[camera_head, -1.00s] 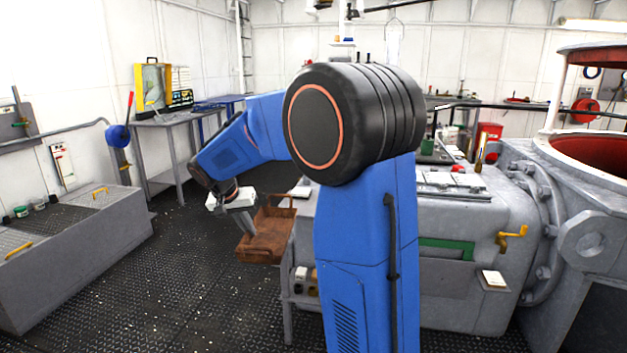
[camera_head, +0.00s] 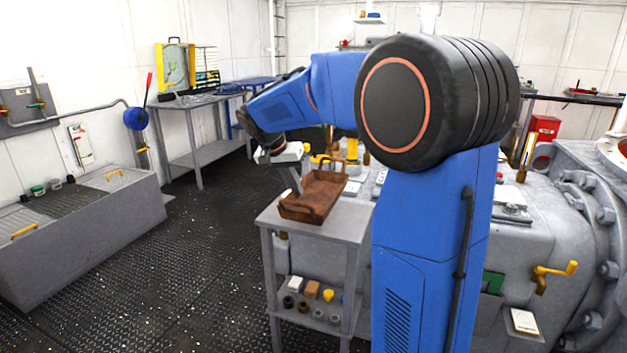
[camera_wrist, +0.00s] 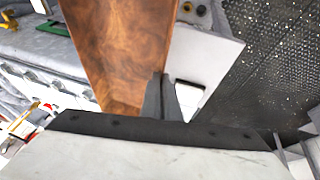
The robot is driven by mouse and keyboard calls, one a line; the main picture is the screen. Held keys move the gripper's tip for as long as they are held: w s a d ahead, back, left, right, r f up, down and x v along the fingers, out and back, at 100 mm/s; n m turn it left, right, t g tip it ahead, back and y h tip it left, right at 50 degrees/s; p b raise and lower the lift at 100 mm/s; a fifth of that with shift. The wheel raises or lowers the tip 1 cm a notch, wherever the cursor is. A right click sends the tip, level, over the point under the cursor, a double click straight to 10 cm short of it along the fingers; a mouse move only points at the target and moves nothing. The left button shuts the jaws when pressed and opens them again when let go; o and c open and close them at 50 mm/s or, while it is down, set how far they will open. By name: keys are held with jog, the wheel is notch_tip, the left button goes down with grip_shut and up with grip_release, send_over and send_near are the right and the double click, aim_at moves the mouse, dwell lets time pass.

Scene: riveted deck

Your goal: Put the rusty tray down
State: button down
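The rusty tray (camera_head: 318,197) is a brown open box with raised ends. In the head view it is over the top of a small grey table (camera_head: 335,228), roughly level; I cannot tell whether it touches the top. My gripper (camera_head: 294,178) is at the tray's far left edge. In the wrist view, the tray (camera_wrist: 125,45) fills the upper middle, and the gripper fingers (camera_wrist: 167,88) are close together on its side wall. The fingertips are partly hidden by the tray.
The small table's lower shelf holds several small items, including a yellow one (camera_head: 328,295). Grey machinery (camera_head: 535,235) stands to the right. A grey bench chest (camera_head: 90,225) is at the left, with open dark floor (camera_head: 190,270) between. A workbench (camera_head: 200,100) is at the back.

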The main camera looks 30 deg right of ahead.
jog(key=shift+d+f, duration=0.2)
jog(key=shift+d, duration=0.2)
jog(key=shift+f, duration=3.2)
jog(key=shift+f, duration=0.55)
jog(key=c, duration=1.9)
grip_release()
jog(key=shift+c, duration=0.2)
jog(key=v, duration=1.7)
jog(key=shift+a, duration=0.2)
jog(key=n+y, duration=0.1)
jog(key=n, duration=0.1)
send_over(307, 215)
jog(key=w+a, duration=0.2)
jog(key=w, duration=0.2)
jog(key=shift+w+a+f+t, duration=0.2)
jog(key=shift+f+t, duration=0.2)
jog(key=shift+f, duration=0.15)
jog(key=s+a+f+n+t+y, duration=0.1)
jog(key=s+a+f+n+y, duration=0.1)
jog(key=s+f+n, duration=0.2)
jog(key=s+a+f+n+t+y, duration=0.1)
jog(key=s+f+n, duration=0.3)
jog(key=s+f, duration=0.6)
jog(key=s+t, duration=0.1)
jog(key=s, duration=0.9)
jog(key=shift+s+a+f+y, duration=0.25)
jog(key=shift+s+a+y, duration=0.1)
jog(key=shift+s+y, duration=0.05)
